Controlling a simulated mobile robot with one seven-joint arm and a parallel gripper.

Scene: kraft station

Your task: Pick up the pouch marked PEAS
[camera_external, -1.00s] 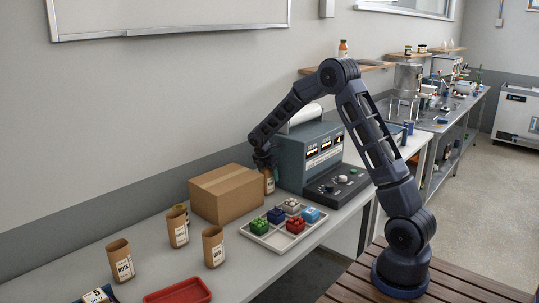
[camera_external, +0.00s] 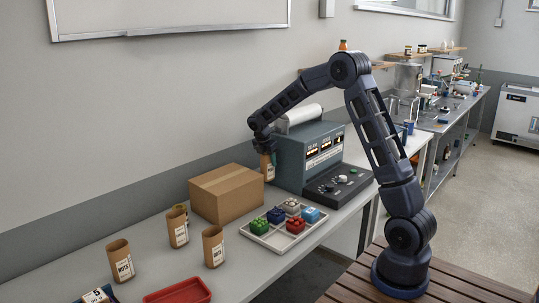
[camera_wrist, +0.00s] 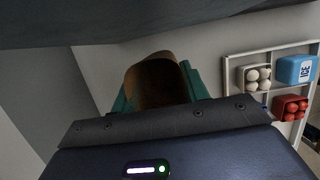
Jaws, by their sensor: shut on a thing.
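My gripper (camera_external: 264,146) is shut on a brown kraft pouch (camera_external: 268,167) and holds it above the table, between the cardboard box and the grey machine. The pouch carries a white label, too small to read. In the wrist view the pouch (camera_wrist: 157,82) shows as an open brown rim between teal finger pads; its label is hidden there. Other kraft pouches stand upright on the table: one whose label seems to read NUTS (camera_external: 121,261), one at its right (camera_external: 213,247), and one farther back (camera_external: 178,228). The labels on the last two are too small to read.
A cardboard box (camera_external: 226,182) stands left of the held pouch, close by. The grey machine (camera_external: 308,150) stands at its right. A white divided tray (camera_external: 262,240) with several coloured blocks lies in front. A red tray (camera_external: 178,293) lies at the near edge.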

